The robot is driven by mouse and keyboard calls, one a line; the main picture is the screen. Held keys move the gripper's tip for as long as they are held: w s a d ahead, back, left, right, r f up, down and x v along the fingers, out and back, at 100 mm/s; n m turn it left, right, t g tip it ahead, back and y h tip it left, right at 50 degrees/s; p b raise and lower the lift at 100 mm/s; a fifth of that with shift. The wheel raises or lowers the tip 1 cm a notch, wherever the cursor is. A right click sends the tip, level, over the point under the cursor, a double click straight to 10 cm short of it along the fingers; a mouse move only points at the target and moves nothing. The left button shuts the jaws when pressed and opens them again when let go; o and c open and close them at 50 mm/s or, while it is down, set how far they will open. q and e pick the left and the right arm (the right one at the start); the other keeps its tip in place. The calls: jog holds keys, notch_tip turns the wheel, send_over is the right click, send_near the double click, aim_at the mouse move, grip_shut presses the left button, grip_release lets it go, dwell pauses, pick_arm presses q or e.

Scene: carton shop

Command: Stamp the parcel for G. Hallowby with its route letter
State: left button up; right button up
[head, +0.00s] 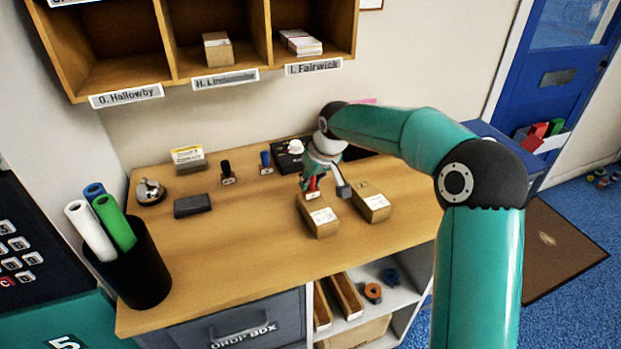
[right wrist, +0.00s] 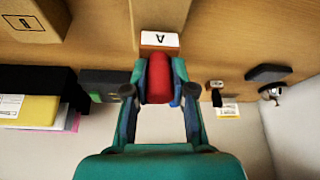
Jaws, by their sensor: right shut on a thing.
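My right gripper (head: 314,186) is shut on a stamp with a red handle (right wrist: 158,80). A second brown parcel (head: 372,206) lies just to the right. Both have white labels whose names are too small to read. A black-handled stamp (head: 227,173) and a blue-handled stamp (head: 266,163) stand further left. My left gripper is out of view.
A dark block (head: 192,206), a bell (head: 150,192) and a yellow-white card stack (head: 188,160) are at the left. A black holder (head: 150,275) has several rolls. A black item (head: 288,160) stands behind the gripper. Pigeonholes (head: 122,96) hang above; the front tabletop is clear.

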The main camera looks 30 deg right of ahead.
jog(key=shift+f+b, duration=0.4)
jog(key=shift+f, duration=0.1)
dwell(0.9)
dwell(0.5)
jog(key=shift+r+p, duration=2.75)
jog(key=shift+r, duration=0.85)
jog(key=shift+f, duration=0.1)
